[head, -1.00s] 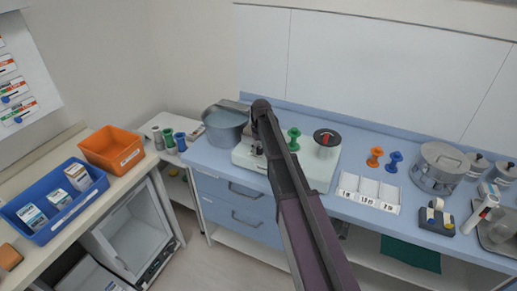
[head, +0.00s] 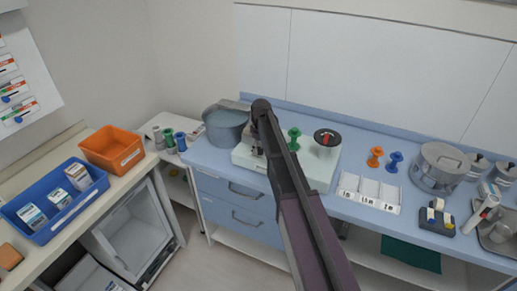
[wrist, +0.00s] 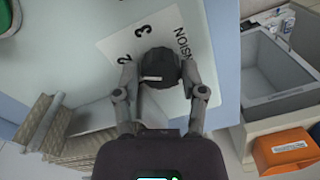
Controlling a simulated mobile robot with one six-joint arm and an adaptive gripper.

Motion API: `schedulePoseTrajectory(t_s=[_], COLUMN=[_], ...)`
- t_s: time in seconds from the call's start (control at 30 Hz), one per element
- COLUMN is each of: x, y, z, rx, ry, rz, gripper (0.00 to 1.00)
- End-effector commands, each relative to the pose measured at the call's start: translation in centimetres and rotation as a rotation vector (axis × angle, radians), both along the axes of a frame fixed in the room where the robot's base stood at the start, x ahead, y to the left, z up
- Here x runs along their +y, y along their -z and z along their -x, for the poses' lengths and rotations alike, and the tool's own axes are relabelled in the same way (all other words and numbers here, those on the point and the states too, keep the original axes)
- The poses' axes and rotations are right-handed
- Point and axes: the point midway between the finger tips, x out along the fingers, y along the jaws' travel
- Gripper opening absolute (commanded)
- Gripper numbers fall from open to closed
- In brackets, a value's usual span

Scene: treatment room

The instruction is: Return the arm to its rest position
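My arm reaches forward from the bottom of the head view over the blue counter (head: 210,155). My gripper (head: 260,108) is above the left end of a white device (head: 318,172). In the wrist view my gripper (wrist: 159,75) has its two fingers apart, one on each side of a dark round knob (wrist: 160,68). They look open around it; contact is not clear. Beneath lies a white label plate (wrist: 150,38) marked with numbers and "TENSION". The arm hides part of the device.
A green spool (head: 294,138) and a red-topped dark knob (head: 328,139) are on the device. Orange (head: 375,157) and blue (head: 393,161) spools and a steel pot (head: 438,168) stand to the right. An orange bin (head: 112,148) is at left.

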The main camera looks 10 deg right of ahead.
Motion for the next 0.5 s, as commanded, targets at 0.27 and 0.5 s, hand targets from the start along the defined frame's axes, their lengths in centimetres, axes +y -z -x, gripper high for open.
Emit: schedulePoseTrajectory(t_s=[0.27, 0.5], x=[0.02, 0.04], y=[-0.01, -0.01], z=[-0.01, -0.02], rx=[0.0, 0.0], ry=[0.001, 0.001], rz=[-0.001, -0.001], gripper=[0.82, 0.82])
